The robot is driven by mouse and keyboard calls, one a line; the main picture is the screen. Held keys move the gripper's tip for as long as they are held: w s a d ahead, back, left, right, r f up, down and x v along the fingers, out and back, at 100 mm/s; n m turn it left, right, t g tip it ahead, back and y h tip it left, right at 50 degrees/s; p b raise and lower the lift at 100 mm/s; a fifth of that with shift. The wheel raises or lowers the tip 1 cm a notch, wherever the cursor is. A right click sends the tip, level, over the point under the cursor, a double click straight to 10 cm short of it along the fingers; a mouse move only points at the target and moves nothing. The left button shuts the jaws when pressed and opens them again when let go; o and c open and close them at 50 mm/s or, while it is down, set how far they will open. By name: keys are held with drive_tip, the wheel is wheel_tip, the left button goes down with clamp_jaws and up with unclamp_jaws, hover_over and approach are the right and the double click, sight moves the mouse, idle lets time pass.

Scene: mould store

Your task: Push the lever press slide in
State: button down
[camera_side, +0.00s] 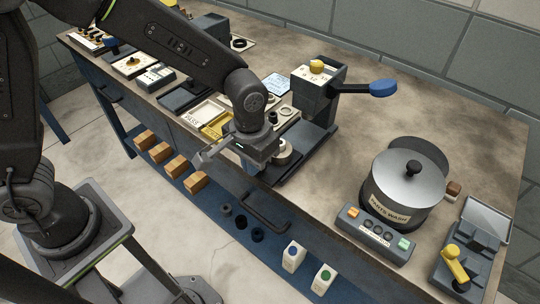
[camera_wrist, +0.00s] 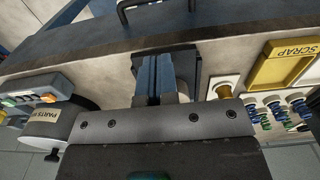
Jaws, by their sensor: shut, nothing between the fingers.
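A pale round piece (camera_side: 284,153) sits at the base's front, partly hidden by my gripper (camera_side: 204,158). In the wrist view my gripper's blue-grey fingers (camera_wrist: 155,78) are together with nothing held, beside a dark plate (camera_wrist: 190,62) that seems to be the press base. I cannot tell whether they touch it, nor the slide's exact position.
A silver pot (camera_side: 408,195), a button box (camera_side: 375,233) and a small yellow-handled device (camera_side: 455,262) stand to the right. The yellow scrap tray (camera_wrist: 287,62) and several springs (camera_wrist: 300,105) lie beside the press. A drawer handle (camera_side: 265,211) sticks out at the front.

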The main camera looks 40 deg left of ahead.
drive_tip(key=shift+s+f, duration=0.15)
drive_tip(key=shift+f, duration=0.2)
drive_tip(key=shift+w, duration=5.25)
drive_tip(key=shift+s+r, duration=1.1)
drive_tip(key=shift+s, duration=0.05)
drive_tip(key=shift+r, duration=0.15)
